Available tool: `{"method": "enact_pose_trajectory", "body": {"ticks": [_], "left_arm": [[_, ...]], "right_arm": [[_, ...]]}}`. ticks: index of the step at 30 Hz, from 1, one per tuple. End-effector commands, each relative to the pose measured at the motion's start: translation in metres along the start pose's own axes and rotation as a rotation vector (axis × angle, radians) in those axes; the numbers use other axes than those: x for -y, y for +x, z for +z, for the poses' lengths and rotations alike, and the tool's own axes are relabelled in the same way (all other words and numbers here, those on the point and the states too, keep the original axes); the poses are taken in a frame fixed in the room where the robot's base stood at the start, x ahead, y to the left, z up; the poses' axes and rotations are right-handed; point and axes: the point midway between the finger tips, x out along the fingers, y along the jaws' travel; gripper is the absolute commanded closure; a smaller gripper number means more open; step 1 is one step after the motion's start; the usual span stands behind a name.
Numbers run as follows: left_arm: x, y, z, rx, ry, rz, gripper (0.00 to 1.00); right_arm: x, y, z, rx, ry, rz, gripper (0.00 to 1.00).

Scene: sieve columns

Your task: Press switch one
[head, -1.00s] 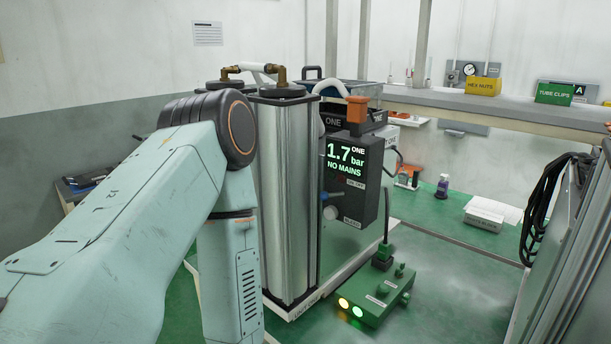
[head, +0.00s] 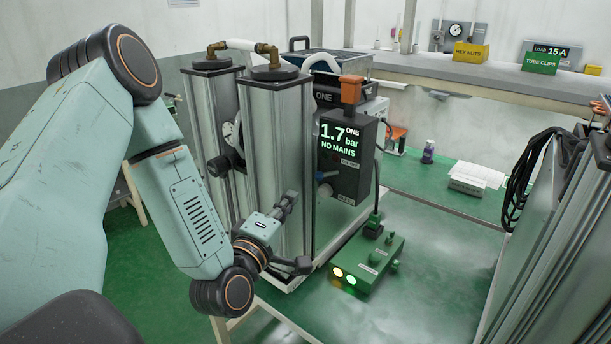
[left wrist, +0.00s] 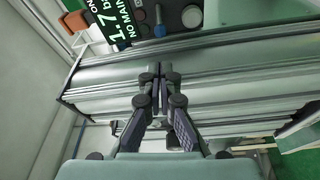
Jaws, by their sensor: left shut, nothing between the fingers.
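The dark control box ONE (head: 347,185) reads 1.7 bar, NO MAINS, on its lit display (head: 339,143). A small ON/OFF label (head: 349,163) sits below the display; the switch itself is too small to make out. A blue-tipped part (head: 325,189) is at the box's lower left. In the left wrist view the display (left wrist: 118,22) shows rotated at the upper left, with a pale round knob (left wrist: 192,16) to its right. My left gripper (head: 290,198) is shut and empty, in front of the silver columns and left of the box. Its fingertips (left wrist: 158,72) meet in the wrist view.
Tall silver columns (head: 276,165) stand left of the box. A green box with two lit lamps (head: 371,261) lies on the green bench below. A cabinet with black cables (head: 535,175) is at right.

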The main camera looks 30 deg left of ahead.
Motion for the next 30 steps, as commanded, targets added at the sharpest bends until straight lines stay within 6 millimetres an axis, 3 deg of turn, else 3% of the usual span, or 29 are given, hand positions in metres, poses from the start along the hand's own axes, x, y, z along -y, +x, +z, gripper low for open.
{"method": "enact_pose_trajectory", "body": {"ticks": [8, 21, 30], "left_arm": [[0.000, 0.007, -0.001, 0.000, 0.005, 0.001, 1.00], [0.000, 0.079, -0.004, 0.000, 0.005, 0.000, 1.00], [0.001, 0.100, -0.004, -0.001, 0.002, -0.003, 1.00]], "right_arm": [[0.000, 0.000, 0.000, 0.000, 0.000, 0.000, 0.60], [0.000, -0.005, 0.000, 0.000, 0.000, 0.000, 0.60], [0.000, -0.007, 0.000, 0.000, 0.000, 0.000, 0.60]]}}
